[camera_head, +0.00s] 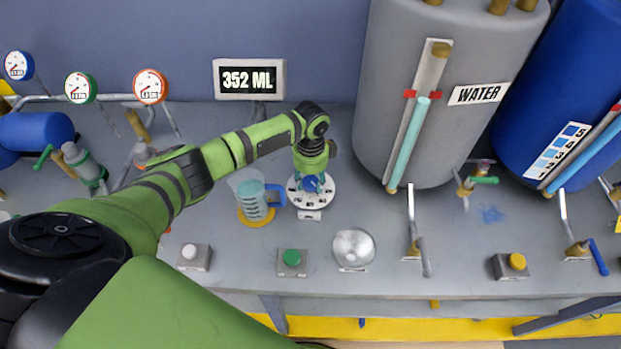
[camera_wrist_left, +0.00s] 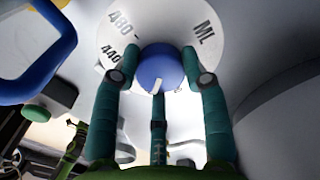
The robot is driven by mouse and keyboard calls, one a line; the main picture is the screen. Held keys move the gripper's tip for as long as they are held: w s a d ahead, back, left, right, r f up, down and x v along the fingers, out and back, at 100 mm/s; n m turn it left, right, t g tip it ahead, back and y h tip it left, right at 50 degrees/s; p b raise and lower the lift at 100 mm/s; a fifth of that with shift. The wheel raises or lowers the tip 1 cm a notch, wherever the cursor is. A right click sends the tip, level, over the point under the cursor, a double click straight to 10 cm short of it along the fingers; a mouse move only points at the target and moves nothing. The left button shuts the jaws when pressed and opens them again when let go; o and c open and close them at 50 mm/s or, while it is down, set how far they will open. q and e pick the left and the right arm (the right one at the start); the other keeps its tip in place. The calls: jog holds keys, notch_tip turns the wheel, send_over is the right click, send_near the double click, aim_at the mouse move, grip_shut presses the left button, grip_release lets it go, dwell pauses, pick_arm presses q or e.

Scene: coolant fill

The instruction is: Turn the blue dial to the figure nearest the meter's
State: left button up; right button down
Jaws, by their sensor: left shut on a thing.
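The blue dial (camera_head: 312,184) sits on a round white plate (camera_head: 329,196) with printed figures, in the middle of the bench. My left gripper (camera_head: 311,176) comes down on the dial from above. In the left wrist view, its fingers are closed around the blue dial (camera_wrist_left: 161,66). There the white plate (camera_wrist_left: 170,20) shows 480, 440 and ML. A white mark shows on the dial's lower side. The figure it faces is hidden by the fingers. My right gripper is not in view.
A jug (camera_head: 252,203) with a blue handle stands just left of the dial. A green button (camera_head: 292,257) and a silver dome (camera_head: 353,248) are in front. A grey WATER tank (camera_head: 400,60) stands behind to the right. Pipes and gauges fill the left.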

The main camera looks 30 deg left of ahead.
aim_at(311, 182)
pick_arm(q)
jog(key=o, duration=1.2)
jog(key=shift+d, duration=0.1)
jog(key=shift+c, duration=0.2)
jog(key=shift+r, duration=0.1)
notch_tip(311, 182, up, 12)
